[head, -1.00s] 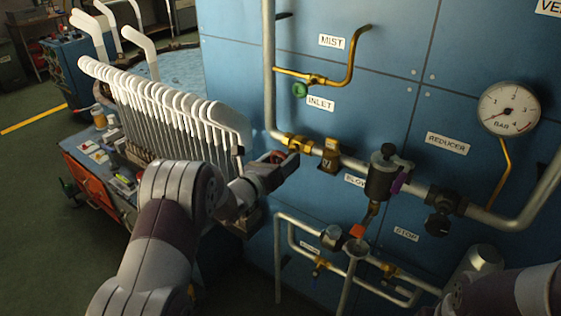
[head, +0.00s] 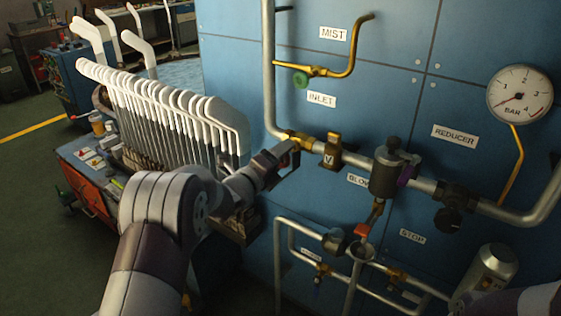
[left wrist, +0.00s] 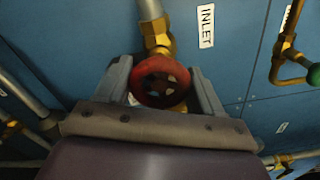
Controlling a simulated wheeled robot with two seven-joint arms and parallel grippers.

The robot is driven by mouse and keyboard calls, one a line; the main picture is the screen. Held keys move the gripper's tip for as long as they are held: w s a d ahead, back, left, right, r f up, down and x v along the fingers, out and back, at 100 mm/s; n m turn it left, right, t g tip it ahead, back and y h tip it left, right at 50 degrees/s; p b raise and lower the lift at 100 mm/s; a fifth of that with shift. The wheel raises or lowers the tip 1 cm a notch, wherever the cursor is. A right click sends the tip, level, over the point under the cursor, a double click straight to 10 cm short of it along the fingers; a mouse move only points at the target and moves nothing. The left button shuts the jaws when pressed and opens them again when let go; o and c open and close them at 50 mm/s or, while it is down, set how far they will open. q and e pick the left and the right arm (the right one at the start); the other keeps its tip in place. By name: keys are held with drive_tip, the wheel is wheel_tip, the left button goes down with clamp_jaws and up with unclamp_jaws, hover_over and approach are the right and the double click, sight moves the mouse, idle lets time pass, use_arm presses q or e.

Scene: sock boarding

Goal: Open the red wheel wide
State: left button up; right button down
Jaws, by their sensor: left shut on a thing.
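The red wheel (left wrist: 160,82) sits on a brass valve (left wrist: 155,38) at the end of a grey pipe in the left wrist view. My left gripper (left wrist: 163,85) has one finger on each side of the wheel and is shut on it. In the head view my left gripper (head: 287,158) is at the brass fitting below the INLET label (head: 321,100), and it hides most of the wheel. My right gripper is not in view.
A green wheel (head: 301,80) is on the brass MIST line above. A pressure gauge (head: 519,94) is at the right. A grey reducer (head: 394,166) stands on the pipe right of the gripper. White sock boards (head: 165,105) stand close at the left.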

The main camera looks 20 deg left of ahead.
use_arm(q)
drive_tip(key=n, duration=0.4)
drive_tip(key=shift+a+n, duration=0.1)
drive_tip(key=shift+n, duration=0.2)
drive_tip(key=n, duration=0.5)
drive_tip(key=n+p, duration=0.2)
drive_tip(key=n, duration=0.4)
drive_tip(key=n+p, duration=0.3)
drive_tip(key=n, duration=0.3)
drive_tip(key=shift+f, duration=0.15)
drive_tip(key=n+p, duration=0.1)
drive_tip(key=n, duration=0.2)
drive_tip(key=n+p, duration=0.2)
drive_tip(key=shift+s+d+n, duration=0.1)
drive_tip(key=shift+d+n, duration=0.1)
drive_tip(key=shift+n, duration=0.2)
drive_tip(key=n+p, duration=0.2)
drive_tip(key=n, duration=0.3)
drive_tip(key=shift+f+p, duration=0.1)
drive_tip(key=shift+p, duration=0.2)
drive_tip(key=n+p, duration=0.2)
drive_tip(key=n, duration=0.3)
drive_tip(key=shift+s+n, duration=0.1)
drive_tip(key=shift+n, duration=0.3)
drive_tip(key=n+p, duration=0.2)
drive_tip(key=n, duration=0.2)
drive_tip(key=shift+d+n, duration=0.1)
drive_tip(key=shift+n, duration=0.3)
drive_tip(key=shift+f, duration=0.1)
